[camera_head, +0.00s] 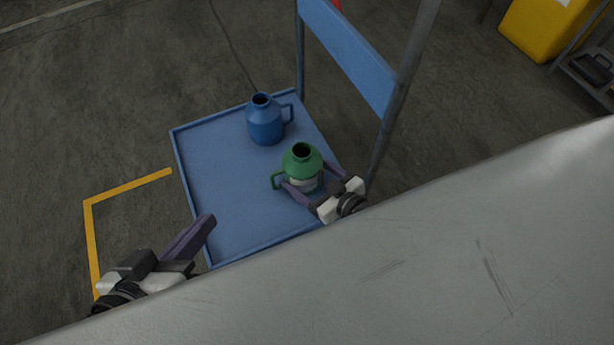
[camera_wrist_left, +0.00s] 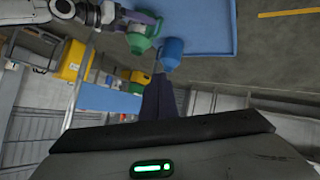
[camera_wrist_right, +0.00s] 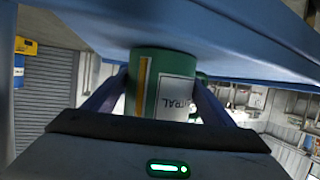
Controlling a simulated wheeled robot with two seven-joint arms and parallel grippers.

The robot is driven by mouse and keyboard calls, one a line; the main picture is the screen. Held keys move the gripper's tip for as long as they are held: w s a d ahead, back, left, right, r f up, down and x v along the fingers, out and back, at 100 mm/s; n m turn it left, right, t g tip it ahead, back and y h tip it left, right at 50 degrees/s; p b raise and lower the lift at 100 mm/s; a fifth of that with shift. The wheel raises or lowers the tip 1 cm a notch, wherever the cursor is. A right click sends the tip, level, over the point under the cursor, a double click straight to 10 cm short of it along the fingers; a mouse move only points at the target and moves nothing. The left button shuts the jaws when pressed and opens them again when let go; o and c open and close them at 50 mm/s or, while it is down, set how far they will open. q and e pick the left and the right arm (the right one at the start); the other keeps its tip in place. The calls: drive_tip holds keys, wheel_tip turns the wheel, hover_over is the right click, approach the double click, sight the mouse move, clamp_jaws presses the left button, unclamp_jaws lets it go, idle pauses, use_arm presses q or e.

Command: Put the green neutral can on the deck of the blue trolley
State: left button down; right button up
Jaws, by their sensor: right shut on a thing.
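The green neutral can (camera_head: 301,163) is upright over the near right part of the blue trolley's deck (camera_head: 215,190). My right gripper (camera_head: 310,180) is shut on its body, one finger on each side. In the right wrist view the labelled can (camera_wrist_right: 150,75) sits between the fingers, its base at or very close to the deck; I cannot tell if it touches. My left gripper (camera_head: 203,225) is empty, off the trolley's near left edge. Its fingers are together in the left wrist view (camera_wrist_left: 160,82).
A blue can (camera_head: 265,122) stands on the deck behind the green one. The trolley's blue handle panel (camera_head: 348,52) and posts rise on the right. A large grey surface (camera_head: 400,280) fills the foreground. The left part of the deck is clear. A yellow container (camera_head: 548,28) stands far right.

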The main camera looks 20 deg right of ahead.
drive_tip(key=shift+w+r, duration=0.1)
drive_tip(key=shift+r, duration=0.05)
drive_tip(key=o, duration=2.1)
drive_tip(key=shift+f, duration=0.2)
drive_tip(key=shift+c, duration=0.2)
drive_tip(key=shift+s+d+r, duration=0.15)
drive_tip(key=shift+s+r, duration=0.15)
drive_tip(key=shift+s, duration=0.1)
use_arm(q)
drive_tip(key=a+f+p, duration=0.1)
drive_tip(key=a+f+g+y+p, duration=0.1)
drive_tip(key=p, duration=0.1)
drive_tip(key=a+f+y+p, duration=0.1)
drive_tip(key=f+p, duration=0.1)
drive_tip(key=shift+s+g, duration=0.3)
drive_tip(key=shift+s, duration=0.1)
use_arm(e)
drive_tip(key=v, duration=1.1)
drive_tip(key=shift+s, duration=0.15)
